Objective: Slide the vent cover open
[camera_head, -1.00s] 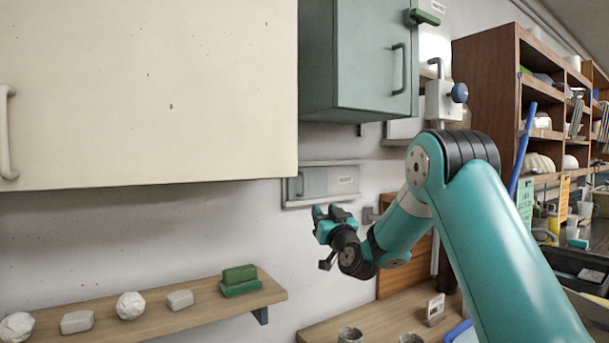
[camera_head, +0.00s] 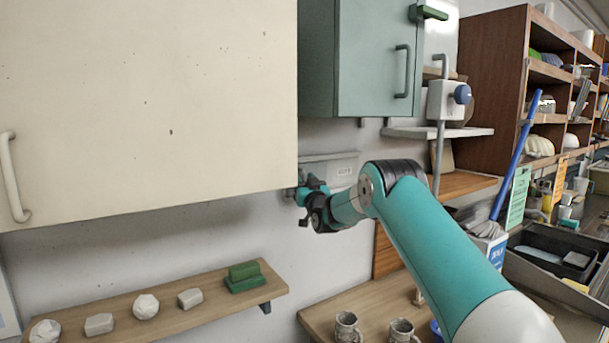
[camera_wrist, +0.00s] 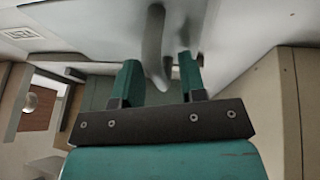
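The vent cover (camera_head: 320,168) is a pale grey panel in a flat wall frame (camera_head: 345,171) with a white label, below the teal wall cabinet. My gripper (camera_head: 299,190) is at the panel's left end and hides part of it in the head view. In the wrist view a grey bar handle (camera_wrist: 153,45) reaches down between the two teal fingers of my gripper (camera_wrist: 159,62). The fingers are apart, with a gap showing on each side of the handle. I cannot tell how deep the handle sits between them.
A large cream cabinet (camera_head: 150,100) hangs at the left, close to my gripper. The teal cabinet (camera_head: 370,60) hangs above. A wooden shelf (camera_head: 200,308) with pale lumps and green blocks is below left. Mugs (camera_head: 346,325) stand on a lower wooden surface.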

